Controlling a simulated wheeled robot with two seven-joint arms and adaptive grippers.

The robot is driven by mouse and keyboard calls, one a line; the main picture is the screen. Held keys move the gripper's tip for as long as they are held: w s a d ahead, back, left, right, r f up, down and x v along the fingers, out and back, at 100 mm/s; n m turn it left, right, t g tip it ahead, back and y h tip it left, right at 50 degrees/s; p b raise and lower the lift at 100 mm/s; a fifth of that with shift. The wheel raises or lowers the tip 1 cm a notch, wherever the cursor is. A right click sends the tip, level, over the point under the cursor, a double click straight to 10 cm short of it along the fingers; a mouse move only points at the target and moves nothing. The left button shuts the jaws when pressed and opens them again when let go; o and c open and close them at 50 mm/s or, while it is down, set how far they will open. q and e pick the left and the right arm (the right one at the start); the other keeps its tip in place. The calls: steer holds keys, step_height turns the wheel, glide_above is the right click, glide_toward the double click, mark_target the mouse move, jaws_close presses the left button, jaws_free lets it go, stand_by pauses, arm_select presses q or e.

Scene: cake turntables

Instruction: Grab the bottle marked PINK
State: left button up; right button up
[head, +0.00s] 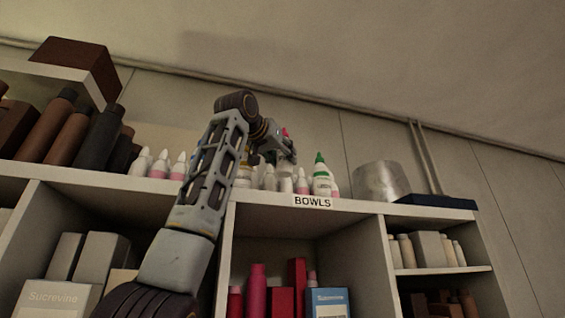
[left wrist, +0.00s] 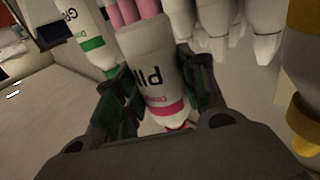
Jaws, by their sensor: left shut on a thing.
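The bottle marked PINK (left wrist: 152,75) is white with a pink band, and part of its lettering shows upside down in the left wrist view. My left gripper (left wrist: 157,98) is shut on it, one dark finger on each side. In the head view my left gripper (head: 280,152) is above the top shelf among the bottles. A small pink-red tip (head: 285,132) shows at the gripper there; the rest of the held bottle is hidden. My right gripper is in neither view.
A green-banded bottle (left wrist: 88,40) stands close left of the held one. White bottles (left wrist: 220,30) and a yellow-capped bottle (left wrist: 305,120) are to the right. The top shelf also holds a metal bowl (head: 380,181) and a BOWLS label (head: 312,202) on its edge.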

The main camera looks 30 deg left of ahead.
arm_select(q)
steer(key=shift+r, duration=1.3)
steer(key=shift+r, duration=0.1)
